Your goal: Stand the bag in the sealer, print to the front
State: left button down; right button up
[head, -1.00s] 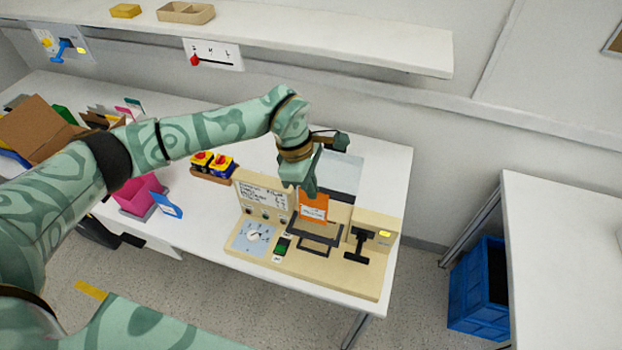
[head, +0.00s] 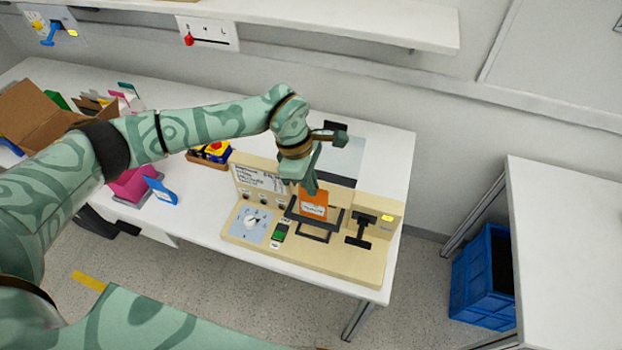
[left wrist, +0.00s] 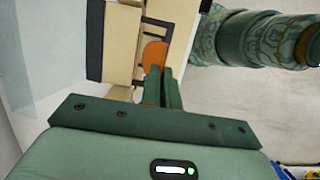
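The orange bag (head: 313,205) has a white printed label facing the front. In the head view it is upright at the black frame of the beige sealer (head: 345,262), its lower edge apparently inside the frame. Whether it touches the bottom is hidden. My left gripper (head: 309,186) points down at the bag's top edge. In the left wrist view its fingers (left wrist: 162,80) are close together on the orange bag (left wrist: 154,53). My right gripper is not in view.
The sealer carries a dial (head: 252,222), a green switch (head: 279,233) and a black T-shaped handle (head: 361,229). A pink bin (head: 130,184) and a cardboard box (head: 32,115) stand to the left. A blue crate (head: 484,280) is on the floor at right.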

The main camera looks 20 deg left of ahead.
pick_arm(q)
jog(key=shift+f+b, duration=2.85)
jog(key=shift+f, duration=1.75)
jog(key=c, duration=1.6)
grip_release()
notch_tip(320, 180, up, 8)
jog(key=p, duration=0.6)
jog(key=shift+r, duration=0.1)
